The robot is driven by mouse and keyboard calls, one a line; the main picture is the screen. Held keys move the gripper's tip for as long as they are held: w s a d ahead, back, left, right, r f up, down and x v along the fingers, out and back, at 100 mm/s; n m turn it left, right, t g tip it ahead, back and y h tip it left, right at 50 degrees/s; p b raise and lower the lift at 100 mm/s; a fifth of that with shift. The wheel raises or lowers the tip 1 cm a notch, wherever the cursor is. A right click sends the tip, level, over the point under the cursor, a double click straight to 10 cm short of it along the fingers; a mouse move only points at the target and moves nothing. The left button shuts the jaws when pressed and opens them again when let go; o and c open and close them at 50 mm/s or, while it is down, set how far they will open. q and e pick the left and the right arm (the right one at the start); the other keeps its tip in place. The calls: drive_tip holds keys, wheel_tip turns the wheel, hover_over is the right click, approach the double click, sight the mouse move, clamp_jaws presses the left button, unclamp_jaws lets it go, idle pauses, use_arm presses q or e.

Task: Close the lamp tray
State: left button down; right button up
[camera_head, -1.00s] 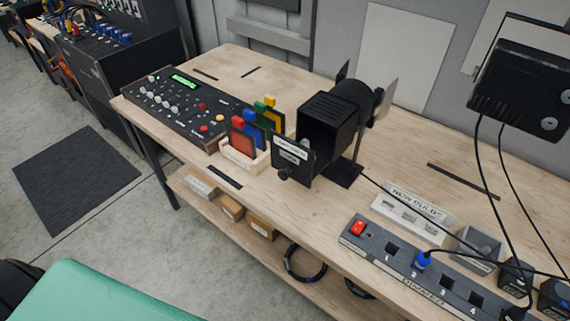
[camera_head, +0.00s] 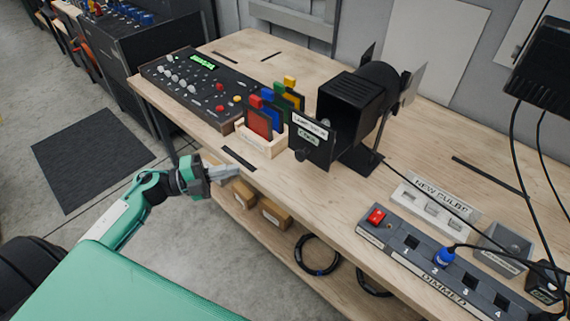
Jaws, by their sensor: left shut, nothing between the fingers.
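The black stage lamp (camera_head: 352,95) stands on the workbench (camera_head: 420,185). Its lamp tray shows as a black front plate (camera_head: 318,150) with white and green labels and a knob at its lower edge. The plate stands out in front of the lamp housing, on the side toward the bench's front edge; how far the tray is out is hard to tell. My left gripper (camera_head: 230,172) is shut and empty, near the bench's front edge, left of the tray plate and apart from it. My right gripper is not in view.
A wooden rack of coloured filters (camera_head: 262,138) stands just left of the tray, beside the control desk (camera_head: 195,90). A dimmer strip (camera_head: 425,255), a new-bulbs holder (camera_head: 435,207) and cables lie to the right. Boxes (camera_head: 276,212) sit on the lower shelf.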

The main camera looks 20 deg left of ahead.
use_arm(q)
wheel_tip(320, 180, up, 3)
drive_tip(key=s+d+m+g, duration=0.2)
drive_tip(key=m+g, duration=0.1)
drive_tip(key=h+p, duration=0.1)
drive_tip(key=p, duration=0.3)
approach(303, 160)
drive_tip(key=s+d, duration=0.2)
drive_tip(key=d, duration=0.1)
drive_tip(key=shift+m, duration=0.3)
drive_tip(key=w, duration=0.1)
drive_tip(key=w+d+p, duration=0.1)
drive_tip(key=w, duration=0.1)
drive_tip(key=w+d+p, duration=0.1)
drive_tip(key=shift+w, duration=0.3)
drive_tip(key=shift+d, duration=0.1)
